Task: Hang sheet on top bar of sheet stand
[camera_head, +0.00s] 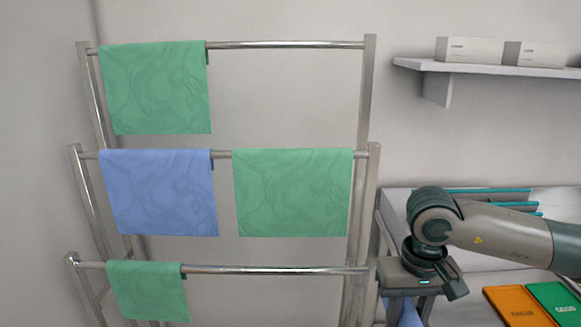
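The metal sheet stand has a top bar (285,44), a middle bar (224,154) and a bottom bar (270,270). A green sheet (155,88) hangs on the left of the top bar; the bar's right part is bare. A blue sheet (160,192) and a green sheet (293,192) hang on the middle bar. A small green sheet (149,291) hangs on the bottom bar. My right gripper (406,308) points down just right of the stand. A blue sheet (409,315) shows below it, cut off by the frame; whether it is gripped is unclear. My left gripper is out of view.
A wall shelf (480,67) with white boxes (470,49) is at the upper right. A white surface with teal-edged items (490,192) lies behind my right arm. An orange panel (515,306) and a green panel (556,300) are at the lower right.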

